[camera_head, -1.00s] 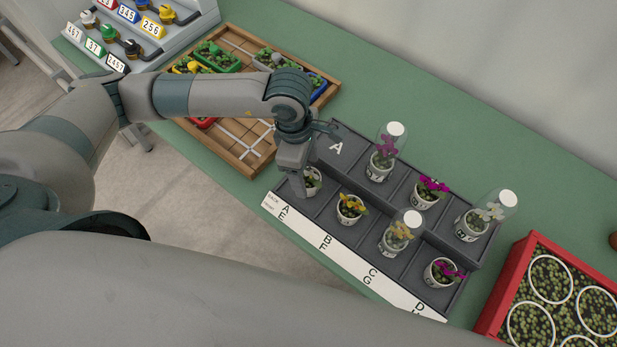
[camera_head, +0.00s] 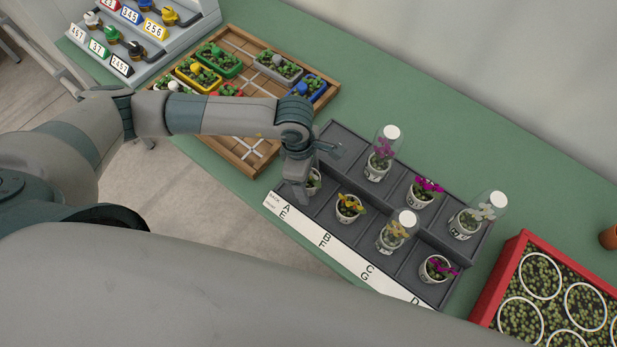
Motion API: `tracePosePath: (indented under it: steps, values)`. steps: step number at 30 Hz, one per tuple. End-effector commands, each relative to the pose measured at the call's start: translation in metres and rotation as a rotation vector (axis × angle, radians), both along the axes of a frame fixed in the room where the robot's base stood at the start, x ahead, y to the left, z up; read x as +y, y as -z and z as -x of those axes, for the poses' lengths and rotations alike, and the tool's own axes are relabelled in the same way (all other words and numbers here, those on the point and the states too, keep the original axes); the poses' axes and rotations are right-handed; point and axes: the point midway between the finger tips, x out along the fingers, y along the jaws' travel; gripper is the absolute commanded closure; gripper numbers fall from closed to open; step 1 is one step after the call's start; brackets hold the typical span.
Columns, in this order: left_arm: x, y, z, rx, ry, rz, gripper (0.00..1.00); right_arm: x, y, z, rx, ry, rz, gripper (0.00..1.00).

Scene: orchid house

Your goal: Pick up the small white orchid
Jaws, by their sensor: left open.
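An orchid with pale, whitish flowers (camera_head: 488,211) stands in a white pot at the right end of the back row of a dark stepped rack (camera_head: 338,228), under a clear dome. Another white pot (camera_head: 314,181) stands at the left end of the front row; my gripper hides most of it and its flower colour cannot be told. My left gripper (camera_head: 300,196) is open and points down at this front-left pot, beside or around it; contact cannot be told. My right gripper is not in view.
Other rack pots hold yellow (camera_head: 349,207) and magenta (camera_head: 426,187) orchids, some under domes. A red-walled crate (camera_head: 489,290) stands close to the right. A wooden tray (camera_head: 243,166) of small planters lies behind my left arm. Green table (camera_head: 420,110) behind the rack is clear.

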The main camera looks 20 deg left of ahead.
Motion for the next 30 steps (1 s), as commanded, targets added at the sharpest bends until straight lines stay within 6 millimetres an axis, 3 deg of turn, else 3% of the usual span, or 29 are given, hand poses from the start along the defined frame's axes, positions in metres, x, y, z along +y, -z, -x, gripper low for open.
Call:
tracePosePath:
  steps: [13, 19, 30]
  values:
    - [0.0002, 0.0007, -0.0003, -0.001, 0.000, 0.000, 0.33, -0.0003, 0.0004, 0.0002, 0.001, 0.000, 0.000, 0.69]
    - [0.0002, 0.0006, -0.0003, -0.001, 0.000, -0.001, 0.79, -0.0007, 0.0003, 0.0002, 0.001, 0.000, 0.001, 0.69]
    - [0.0000, -0.0013, -0.0009, -0.002, 0.000, 0.000, 0.80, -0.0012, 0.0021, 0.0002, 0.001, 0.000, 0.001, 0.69]
